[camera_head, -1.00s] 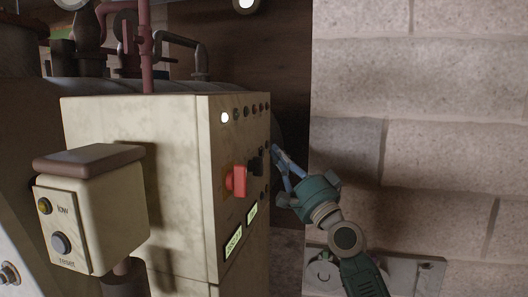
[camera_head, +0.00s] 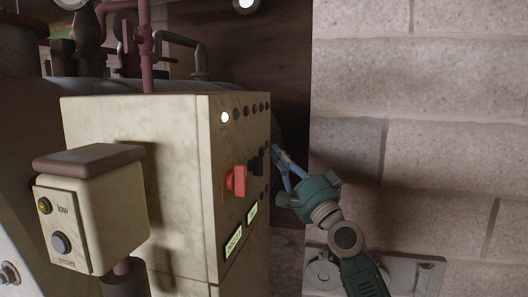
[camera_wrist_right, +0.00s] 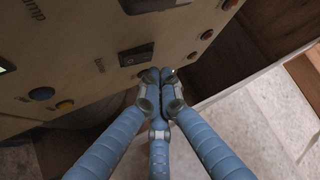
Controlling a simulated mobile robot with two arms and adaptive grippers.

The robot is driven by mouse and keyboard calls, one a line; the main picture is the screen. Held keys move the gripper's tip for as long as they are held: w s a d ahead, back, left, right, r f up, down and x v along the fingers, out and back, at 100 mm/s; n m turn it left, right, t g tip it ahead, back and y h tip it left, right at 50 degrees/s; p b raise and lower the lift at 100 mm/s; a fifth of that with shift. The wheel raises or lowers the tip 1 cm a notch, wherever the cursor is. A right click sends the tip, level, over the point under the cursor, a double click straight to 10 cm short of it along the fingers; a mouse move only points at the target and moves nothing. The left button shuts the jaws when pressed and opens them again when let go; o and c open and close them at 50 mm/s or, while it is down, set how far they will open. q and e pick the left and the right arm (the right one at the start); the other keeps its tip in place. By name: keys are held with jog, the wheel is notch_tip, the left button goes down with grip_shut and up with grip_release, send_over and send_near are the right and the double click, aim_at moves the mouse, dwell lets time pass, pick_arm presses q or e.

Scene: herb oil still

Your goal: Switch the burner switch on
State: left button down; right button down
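The control cabinet (camera_head: 205,180) carries a red switch (camera_head: 236,180) and a black switch (camera_head: 257,161) on its right-hand face. My right gripper (camera_head: 276,151) is beside that face, near the black switch. In the right wrist view, the fingers of my right gripper (camera_wrist_right: 160,76) are drawn together at the tips with nothing visible between them. The tips are just below a dark rocker-like switch (camera_wrist_right: 135,55); whether they touch the panel I cannot tell. The small label (camera_wrist_right: 100,65) beside this switch is too blurred to read surely. My left gripper is not in view.
Small lamps or buttons (camera_head: 246,111) line the panel's top edge, and green displays (camera_head: 233,242) sit below the red switch. A box marked low and reset (camera_head: 70,222) stands at front left. A block wall (camera_head: 430,130) bounds the right side.

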jog(key=shift+a, duration=0.1)
jog(key=shift+w+a, duration=0.1)
jog(key=shift+a, duration=0.25)
jog(key=shift+w+a+r, duration=0.1)
jog(key=shift+a, duration=0.2)
dwell(0.8)
jog(key=shift+d, duration=0.1)
jog(key=shift+s+d+b, duration=0.2)
jog(key=shift+d+b, duration=0.1)
jog(key=shift+d, duration=0.35)
jog(key=d, duration=0.1)
jog(key=s+d+b, duration=0.1)
jog(key=d, duration=0.2)
jog(key=shift+s+d+f, duration=0.15)
jog(key=shift+d+f, duration=0.25)
